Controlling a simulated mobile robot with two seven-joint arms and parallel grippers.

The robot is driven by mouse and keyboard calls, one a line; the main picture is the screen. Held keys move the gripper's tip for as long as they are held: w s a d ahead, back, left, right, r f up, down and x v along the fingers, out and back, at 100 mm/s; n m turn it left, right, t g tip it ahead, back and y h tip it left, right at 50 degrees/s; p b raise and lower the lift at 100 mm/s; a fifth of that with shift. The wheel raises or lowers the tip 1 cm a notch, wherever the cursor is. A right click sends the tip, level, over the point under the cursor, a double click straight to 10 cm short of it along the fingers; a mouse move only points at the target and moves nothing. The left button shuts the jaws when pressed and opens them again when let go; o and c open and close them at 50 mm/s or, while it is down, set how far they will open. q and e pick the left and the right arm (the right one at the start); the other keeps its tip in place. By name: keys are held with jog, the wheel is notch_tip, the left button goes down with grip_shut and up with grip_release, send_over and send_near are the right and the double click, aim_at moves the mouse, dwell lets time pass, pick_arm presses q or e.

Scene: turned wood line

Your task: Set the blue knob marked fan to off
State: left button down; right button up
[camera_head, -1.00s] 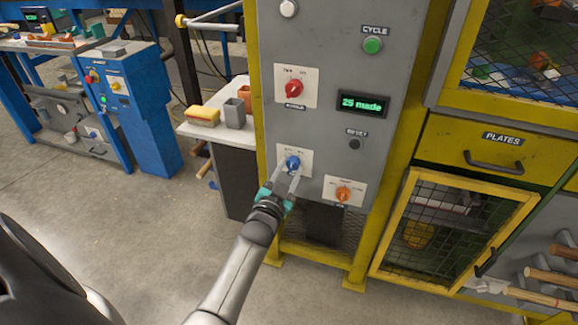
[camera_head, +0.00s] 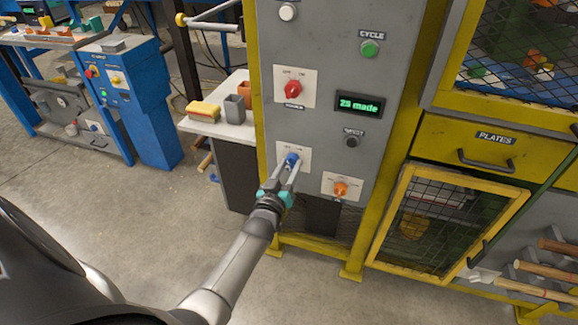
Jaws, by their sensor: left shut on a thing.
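The blue knob (camera_head: 292,159) sits on a white label plate (camera_head: 305,151) low on the grey machine panel (camera_head: 318,55). Its label text is too small to read, and its pointer setting cannot be made out. My left gripper (camera_head: 288,166) is shut on the blue knob, with its fingers on either side of it and partly covering it and the plate. My right gripper does not show.
A red knob (camera_head: 293,89) is above and an orange knob (camera_head: 340,188) is to the lower right. A green cycle button (camera_head: 369,48), a display (camera_head: 359,105) reading "25 made" and a dark reset button (camera_head: 351,142) are nearby. A side table (camera_head: 240,132) stands left.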

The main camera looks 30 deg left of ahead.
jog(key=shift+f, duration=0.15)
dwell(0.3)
pick_arm(q)
jog(key=shift+c, duration=2.1)
grip_release()
jog(key=shift+s, duration=0.2)
jog(key=p+v, duration=0.5)
jog(key=v, duration=0.9)
jog(key=shift+s, duration=0.4)
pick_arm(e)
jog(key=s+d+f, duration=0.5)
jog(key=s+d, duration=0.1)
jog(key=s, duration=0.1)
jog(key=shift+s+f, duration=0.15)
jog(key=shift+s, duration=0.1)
pick_arm(q)
jog(key=shift+d+f, duration=0.1)
jog(key=shift+f, duration=0.05)
